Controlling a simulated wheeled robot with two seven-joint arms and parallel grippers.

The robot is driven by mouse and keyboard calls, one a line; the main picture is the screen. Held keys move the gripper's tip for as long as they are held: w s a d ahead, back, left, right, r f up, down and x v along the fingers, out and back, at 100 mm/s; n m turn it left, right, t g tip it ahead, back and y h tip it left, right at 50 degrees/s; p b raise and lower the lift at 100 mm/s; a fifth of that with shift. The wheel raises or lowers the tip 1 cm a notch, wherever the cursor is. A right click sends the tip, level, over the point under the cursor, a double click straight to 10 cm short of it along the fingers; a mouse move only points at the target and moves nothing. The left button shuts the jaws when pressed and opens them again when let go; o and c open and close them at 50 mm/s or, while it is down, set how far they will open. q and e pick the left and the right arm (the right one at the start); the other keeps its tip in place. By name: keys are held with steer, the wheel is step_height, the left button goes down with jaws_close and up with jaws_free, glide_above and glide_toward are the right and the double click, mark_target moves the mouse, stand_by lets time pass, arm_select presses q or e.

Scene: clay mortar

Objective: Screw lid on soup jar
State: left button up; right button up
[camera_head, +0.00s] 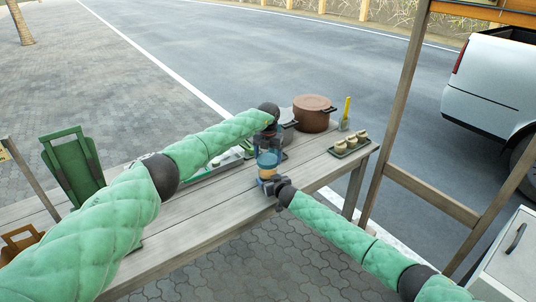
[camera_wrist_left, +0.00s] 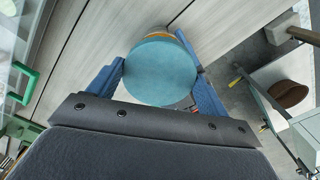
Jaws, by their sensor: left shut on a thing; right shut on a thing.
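The round teal lid (camera_wrist_left: 160,72) fills the space between the blue fingers of my left gripper (camera_wrist_left: 160,84) in the left wrist view. My left gripper (camera_head: 268,150) points down from above and is shut on the lid. The soup jar (camera_head: 267,173), with orange-brown contents, is directly below it near the table's front edge. My right gripper (camera_head: 273,184) reaches in from the lower right and is shut on the jar. An orange edge of the jar (camera_wrist_left: 158,35) shows behind the lid. The fingers hide the joint between lid and jar, so I cannot tell whether the threads are engaged.
The wooden table (camera_head: 205,215) runs diagonally. A brown pot (camera_head: 314,116) stands behind the jar. A green tray (camera_head: 349,150) with small pale cups is at the table's right end. The table's front strip is mostly bare.

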arm_select(q)
steer(key=shift+f, duration=0.3)
steer(key=shift+f, duration=0.15)
steer(key=shift+f, duration=0.7)
steer(key=shift+f, duration=0.6)
stand_by(0.5)
